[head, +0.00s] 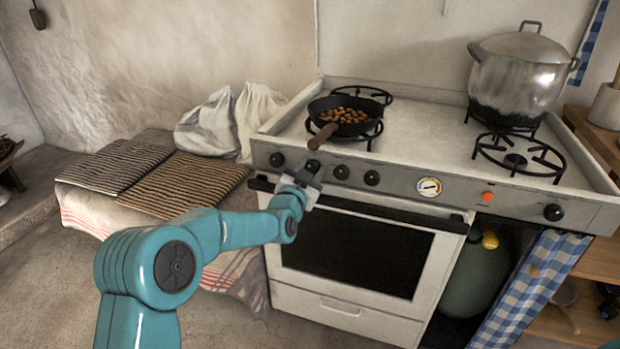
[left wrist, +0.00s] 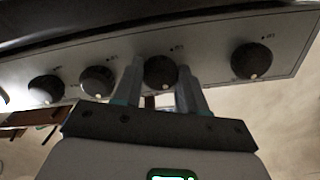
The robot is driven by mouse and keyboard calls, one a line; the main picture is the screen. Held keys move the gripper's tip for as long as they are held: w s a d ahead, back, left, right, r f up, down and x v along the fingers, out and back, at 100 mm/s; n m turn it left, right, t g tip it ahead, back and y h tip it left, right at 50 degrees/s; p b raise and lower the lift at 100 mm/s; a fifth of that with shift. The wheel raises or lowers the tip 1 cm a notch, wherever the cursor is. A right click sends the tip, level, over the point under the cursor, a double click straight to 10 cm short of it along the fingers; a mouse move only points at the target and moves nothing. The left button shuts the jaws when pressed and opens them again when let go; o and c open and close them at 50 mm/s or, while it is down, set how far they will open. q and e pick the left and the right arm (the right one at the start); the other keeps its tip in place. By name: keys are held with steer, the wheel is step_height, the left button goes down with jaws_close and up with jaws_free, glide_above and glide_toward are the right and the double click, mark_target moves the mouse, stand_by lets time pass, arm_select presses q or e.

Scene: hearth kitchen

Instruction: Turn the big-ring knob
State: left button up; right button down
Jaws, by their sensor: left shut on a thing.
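The stove's front panel (head: 405,183) carries a row of black knobs: a far-left knob (head: 277,160), then one behind my gripper, then two more knobs (head: 341,172) and (head: 371,178). My left gripper (head: 312,171) is at the panel, just below the pan handle. In the left wrist view its two fingers stand on both sides of a black knob (left wrist: 160,72) with a pale mark at its edge. The gripper is shut on this knob, second from the left in the head view. The small marks above the knobs are too small to read. My right gripper is not in view.
A pan (head: 345,117) of brown pieces sits on the front-left burner, its wooden handle (head: 322,136) over the panel edge. A large pot (head: 517,75) stands at the back right. The oven door handle (head: 370,210) runs below the panel. Striped cushions (head: 185,184) lie on a bench at left.

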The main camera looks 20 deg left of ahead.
arm_select(q)
steer(key=m+b, duration=0.1)
steer(key=m, duration=0.3)
steer(key=shift+m, duration=0.4)
steer(key=shift+r, duration=0.1)
stand_by(0.3)
steer(key=o, duration=1.1)
steer(key=shift+c, duration=0.2)
steer(key=s, duration=1.6)
steer(key=shift+s+a+p, duration=0.15)
steer(key=shift+a+p, duration=0.2)
